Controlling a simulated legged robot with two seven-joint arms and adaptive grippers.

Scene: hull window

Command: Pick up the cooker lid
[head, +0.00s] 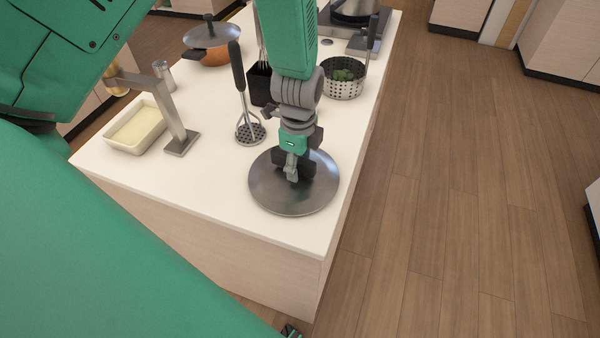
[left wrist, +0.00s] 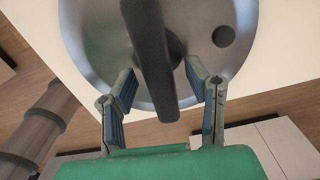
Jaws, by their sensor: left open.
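The cooker lid (head: 272,198) is a round grey metal disc lying on the near right part of the white counter. In the left wrist view the lid (left wrist: 95,40) fills the upper middle, with a long dark bar handle (left wrist: 152,60) and a small dark round spot. My left gripper (head: 291,175) is over the lid and hides its handle in the head view. In the left wrist view my left gripper (left wrist: 163,90) is open, one finger on each side of the handle, with gaps between. My right gripper does not show clearly.
On the counter (head: 215,185) stand a masher (head: 248,130), a dark utensil holder (head: 260,86), a perforated basket (head: 342,88), a lidded copper pot (head: 212,52), a metal stand (head: 178,125) and a cream tray (head: 136,133). Bare counter lies left of the lid.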

